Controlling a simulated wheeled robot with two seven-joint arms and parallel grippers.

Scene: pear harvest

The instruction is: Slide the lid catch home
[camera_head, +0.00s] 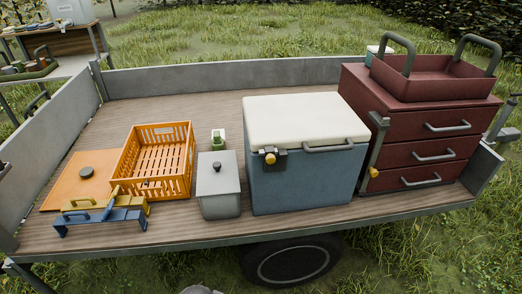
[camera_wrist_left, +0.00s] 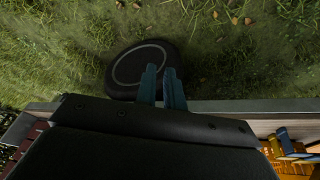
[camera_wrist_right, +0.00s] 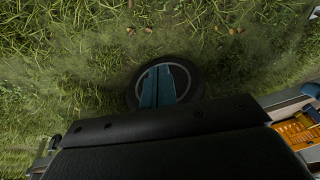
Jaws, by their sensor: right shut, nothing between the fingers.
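A blue cool box (camera_head: 300,185) with a cream lid (camera_head: 305,118) stands on the trailer bed in the head view. The lid looks down on the box. The lid catch (camera_head: 271,158), a dark plate with a yellow knob, sits at the left of its front, just under the lid edge. I cannot tell how far the catch is slid. My left gripper (camera_wrist_left: 161,68) shows in its wrist view, with a narrow gap between its fingers and nothing held. My right gripper (camera_wrist_right: 158,68) is shut and empty. Both point towards the grass and wheel, away from the catch.
A red drawer chest (camera_head: 420,128) with a tray on top stands right of the cool box. A grey lidded bin (camera_head: 219,195), an orange crate (camera_head: 187,175), an orange board (camera_head: 65,190) and blue and yellow handled tools (camera_head: 100,215) lie left. The trailer wheel (camera_head: 293,264) is below.

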